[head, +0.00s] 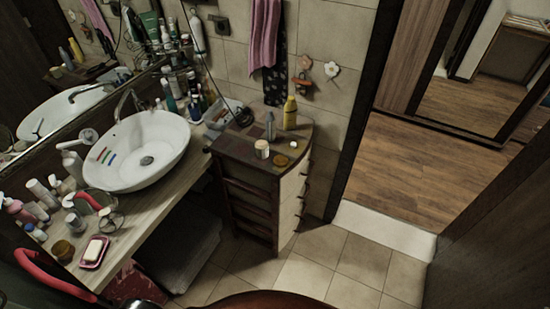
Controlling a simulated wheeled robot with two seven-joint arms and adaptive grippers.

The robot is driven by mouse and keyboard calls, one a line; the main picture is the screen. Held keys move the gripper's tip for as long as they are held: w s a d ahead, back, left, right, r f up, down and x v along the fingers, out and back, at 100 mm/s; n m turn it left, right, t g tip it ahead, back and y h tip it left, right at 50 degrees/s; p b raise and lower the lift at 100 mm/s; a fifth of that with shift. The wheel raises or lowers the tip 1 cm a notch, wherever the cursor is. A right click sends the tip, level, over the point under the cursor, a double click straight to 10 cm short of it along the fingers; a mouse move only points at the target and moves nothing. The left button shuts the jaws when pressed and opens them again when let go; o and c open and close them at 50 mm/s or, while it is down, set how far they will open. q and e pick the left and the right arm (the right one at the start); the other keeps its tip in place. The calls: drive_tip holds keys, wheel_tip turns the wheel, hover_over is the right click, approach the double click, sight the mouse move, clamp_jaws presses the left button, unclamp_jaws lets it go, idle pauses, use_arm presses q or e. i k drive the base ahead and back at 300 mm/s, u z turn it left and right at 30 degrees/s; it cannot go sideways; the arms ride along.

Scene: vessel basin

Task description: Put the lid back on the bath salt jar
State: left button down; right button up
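A small pale jar (262,149) stands upright on top of the wooden cabinet (235,155). It looks like the bath salt jar, but no label is readable. A flat round amber-brown disc (281,160), which looks like a lid, lies on the cabinet top just right of the jar and nearer the front edge, apart from it. The jar's rim is too small to see clearly. Neither of my grippers is in view.
A yellow bottle (290,113) and a grey bottle (270,126) stand behind the jar. The white basin (137,150) and counter with several toiletries are to the left. An amber jar (62,250) stands on the counter. Tiled floor (345,262) before the cabinet is clear.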

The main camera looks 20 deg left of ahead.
sight(261, 144)
drive_tip(key=u, duration=0.4)
drive_tip(key=i, duration=0.75)
drive_tip(key=z, duration=0.4)
